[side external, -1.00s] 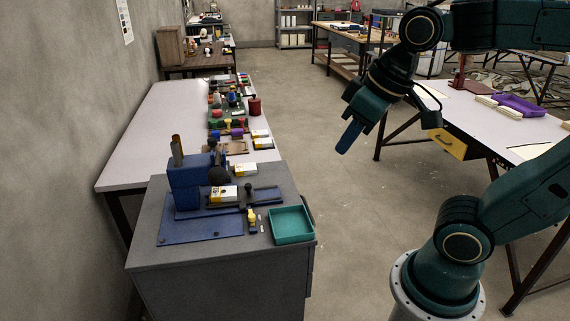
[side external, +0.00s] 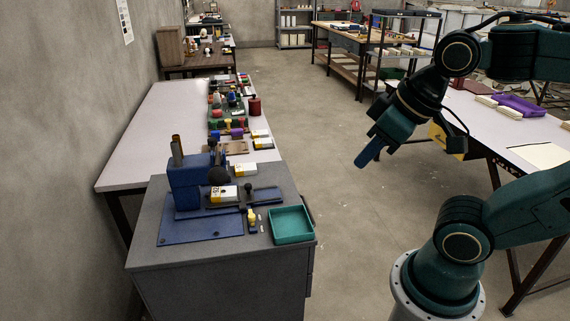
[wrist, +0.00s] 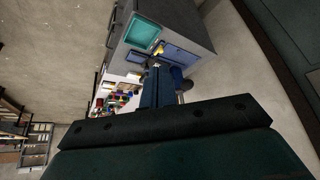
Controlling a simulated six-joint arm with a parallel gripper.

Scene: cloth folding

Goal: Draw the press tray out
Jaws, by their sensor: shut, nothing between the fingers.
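A blue press (side external: 190,186) stands on a grey cabinet at the left, with a dark lever knob at its side. A dark flat tray (side external: 268,194) with an upright handle extends from the press to the right. A white and yellow box (side external: 222,194) sits on the tray's left part. My gripper (side external: 366,158) is shut and empty, in the air above the floor, well to the right of the cabinet and touching nothing. In the wrist view, its blue fingers (wrist: 156,88) point toward the cabinet and hide part of the press.
A teal open bin (side external: 291,224) sits on the cabinet's right corner, beside a small yellow bottle (side external: 251,217). A white table (side external: 160,120) with several stamps and boxes stands behind. Another table (side external: 490,120) is at the right. The floor between is clear.

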